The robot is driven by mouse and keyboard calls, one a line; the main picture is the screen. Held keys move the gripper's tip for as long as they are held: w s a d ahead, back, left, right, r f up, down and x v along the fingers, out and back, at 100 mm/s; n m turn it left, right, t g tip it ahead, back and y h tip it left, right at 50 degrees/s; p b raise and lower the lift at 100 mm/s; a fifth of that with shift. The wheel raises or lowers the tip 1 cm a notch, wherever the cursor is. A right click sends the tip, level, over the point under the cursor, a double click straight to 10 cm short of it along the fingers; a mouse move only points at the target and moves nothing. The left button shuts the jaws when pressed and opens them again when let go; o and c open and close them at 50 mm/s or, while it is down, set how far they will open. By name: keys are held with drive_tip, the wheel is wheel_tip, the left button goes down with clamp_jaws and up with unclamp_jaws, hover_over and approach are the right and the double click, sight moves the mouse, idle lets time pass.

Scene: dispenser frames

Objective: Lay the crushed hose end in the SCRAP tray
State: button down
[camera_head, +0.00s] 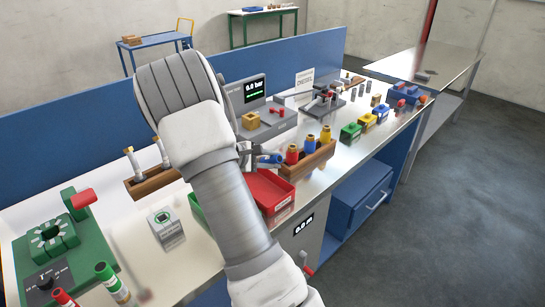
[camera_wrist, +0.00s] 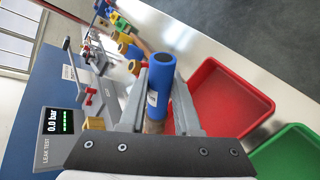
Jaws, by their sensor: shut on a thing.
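My gripper (camera_head: 262,158) is shut on a blue cylinder (camera_wrist: 162,80) with a dark hole in its top end, a white label and a brownish lower part. Whether its end is crushed cannot be told. A red tray (camera_wrist: 235,84) lies to the right of the held piece in the wrist view, apart from it. In the head view the red tray (camera_head: 272,192) sits on the bench below my gripper, partly hidden by my arm. Its front label is too small to read.
A green tray (camera_wrist: 287,155) stands beside the red one. A wooden rack (camera_head: 312,160) with red, blue and yellow capped pieces is close on the right. A leak test unit (camera_head: 266,122) stands behind. A green press (camera_head: 48,240) is at the left.

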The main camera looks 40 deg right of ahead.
drive_tip(key=shift+f, duration=0.65)
drive_tip(key=c, duration=0.5)
unclamp_jaws()
drive_tip(key=shift+c, duration=0.2)
drive_tip(key=shift+a, duration=0.1)
drive_tip(key=v, duration=1.7)
drive_tip(key=shift+a+r, duration=0.1)
drive_tip(key=shift+r, duration=0.1)
